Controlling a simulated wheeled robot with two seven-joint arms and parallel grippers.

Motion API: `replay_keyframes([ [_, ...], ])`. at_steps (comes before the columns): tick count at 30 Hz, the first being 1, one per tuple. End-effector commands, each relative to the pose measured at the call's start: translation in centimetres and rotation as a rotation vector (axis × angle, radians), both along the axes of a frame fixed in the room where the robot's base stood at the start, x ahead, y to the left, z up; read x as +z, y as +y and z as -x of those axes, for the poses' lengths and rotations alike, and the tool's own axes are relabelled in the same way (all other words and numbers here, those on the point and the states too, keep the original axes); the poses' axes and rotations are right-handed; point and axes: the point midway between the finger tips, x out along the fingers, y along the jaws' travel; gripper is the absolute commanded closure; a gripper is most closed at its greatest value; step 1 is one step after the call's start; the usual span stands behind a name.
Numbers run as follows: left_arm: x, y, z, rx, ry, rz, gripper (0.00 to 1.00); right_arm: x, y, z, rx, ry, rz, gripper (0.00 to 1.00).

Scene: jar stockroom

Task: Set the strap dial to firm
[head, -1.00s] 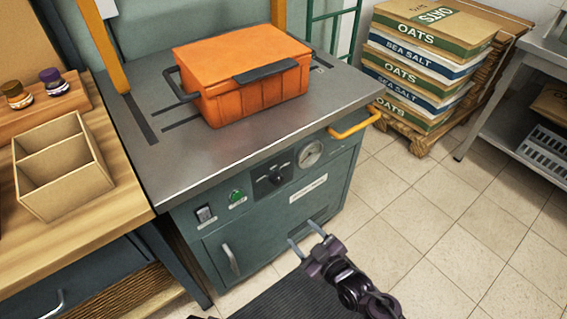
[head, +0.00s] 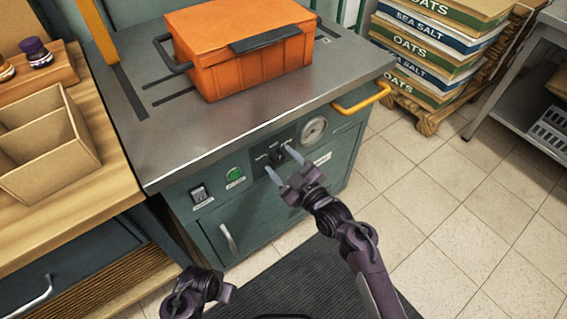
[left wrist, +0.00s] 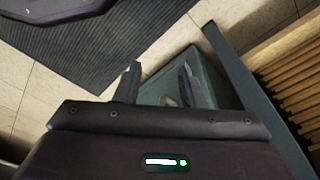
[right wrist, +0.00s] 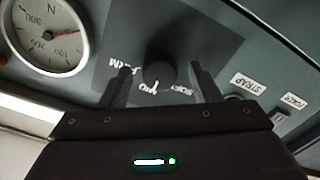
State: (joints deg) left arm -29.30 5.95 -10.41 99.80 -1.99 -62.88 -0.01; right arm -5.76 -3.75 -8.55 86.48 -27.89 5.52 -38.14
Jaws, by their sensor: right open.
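The strap dial is a dark round knob (right wrist: 160,74) on a dark plate, shown upside down in the right wrist view. The labels FIRM (right wrist: 125,64), one in the middle that seems to read MID, and SOFT (right wrist: 180,90) surround it. I cannot tell clearly which label it points at. In the head view the dial (head: 277,156) is partly behind my right gripper (head: 283,163). My right gripper (right wrist: 161,82) is open, its fingers on either side of the knob, contact not clear. My left gripper (left wrist: 160,82) is open and empty, low over the floor by the cabinet.
The green cabinet (head: 215,215) carries a gauge (head: 314,130), a green button (head: 234,174), a switch (head: 198,193) and a yellow handle (head: 361,99). An orange crate (head: 240,60) stands on its steel top.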

Motion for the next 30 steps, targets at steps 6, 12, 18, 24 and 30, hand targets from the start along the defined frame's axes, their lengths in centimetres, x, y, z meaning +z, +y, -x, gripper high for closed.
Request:
replay_keyframes([
  [6, 0.0, 0.0, 0.0, 0.0, 0.0, 0.0, 0.64, 0.0, 0.0, 0.0, 0.0, 0.0, 0.0, 0.52],
  [12, 0.0, 0.0, 0.0, -0.001, -0.001, 0.0, 0.64, 0.0, 0.0, 0.0, 0.0, 0.001, -0.001, 0.79],
  [18, 0.0, 0.0, 0.0, 0.0, -0.003, 0.001, 0.64, 0.0, 0.0, 0.0, 0.0, 0.002, -0.003, 0.88],
  [24, -0.8, 0.2, -0.1, 0.005, -0.01, -0.001, 0.64, 0.2, 0.0, 0.0, 0.0, 0.028, -0.038, 0.88],
  [30, -3.5, 0.9, 0.6, 0.018, -0.016, -0.006, 0.64, 0.3, 0.0, 0.0, 0.0, 0.095, -0.131, 0.88],
])
